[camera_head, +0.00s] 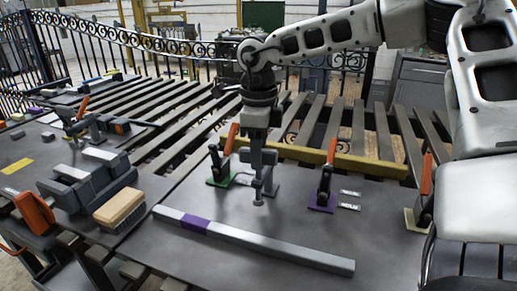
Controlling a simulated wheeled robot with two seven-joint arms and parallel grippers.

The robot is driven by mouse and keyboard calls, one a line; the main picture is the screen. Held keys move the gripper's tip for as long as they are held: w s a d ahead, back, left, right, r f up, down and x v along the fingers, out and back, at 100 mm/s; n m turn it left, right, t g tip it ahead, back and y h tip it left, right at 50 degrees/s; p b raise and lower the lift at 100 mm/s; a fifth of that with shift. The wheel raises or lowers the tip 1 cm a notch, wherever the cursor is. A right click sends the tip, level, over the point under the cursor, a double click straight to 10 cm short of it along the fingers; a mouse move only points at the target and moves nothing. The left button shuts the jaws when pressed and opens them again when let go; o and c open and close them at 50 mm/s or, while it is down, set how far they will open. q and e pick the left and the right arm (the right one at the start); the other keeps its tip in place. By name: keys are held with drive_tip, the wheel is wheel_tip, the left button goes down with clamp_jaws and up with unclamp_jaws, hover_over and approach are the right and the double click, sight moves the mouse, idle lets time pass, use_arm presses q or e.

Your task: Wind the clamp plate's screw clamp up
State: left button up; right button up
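My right gripper (258,163) points straight down over the table, at the clamp with the green base (218,181) and the orange handle (231,138). A grey screw spindle (258,190) with a round foot shows just below the fingers. The fingers cover its upper part, and I cannot tell whether they are closed on it. The foot appears above or at the dark table plate (200,262); the gap is too small to judge. Similar clamps with orange handles stand on a purple base (320,203) and a cream base (413,219). My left gripper is not in view.
A long grey bar (275,244) with a purple band lies across the front of the plate. A wooden brush (120,208) and a grey vise (88,180) are at left. A yellow rail (300,153) runs behind the clamps. Slats and an iron gate lie beyond.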

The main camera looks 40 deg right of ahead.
clamp_jaws()
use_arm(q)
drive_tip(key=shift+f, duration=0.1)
use_arm(e)
drive_tip(key=shift+n, duration=0.3)
drive_tip(key=shift+n+b, duration=0.55)
drive_tip(key=shift+n, duration=0.35)
drive_tip(key=shift+n+b, duration=0.3)
drive_tip(key=shift+n, duration=0.6)
drive_tip(key=n, duration=0.3)
drive_tip(key=shift+n, duration=0.3)
drive_tip(key=n, duration=0.4)
drive_tip(key=shift+n+b, duration=0.3)
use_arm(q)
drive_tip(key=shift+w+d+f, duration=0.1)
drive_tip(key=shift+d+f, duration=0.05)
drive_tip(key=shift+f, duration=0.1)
use_arm(e)
drive_tip(key=shift+n, duration=1.7)
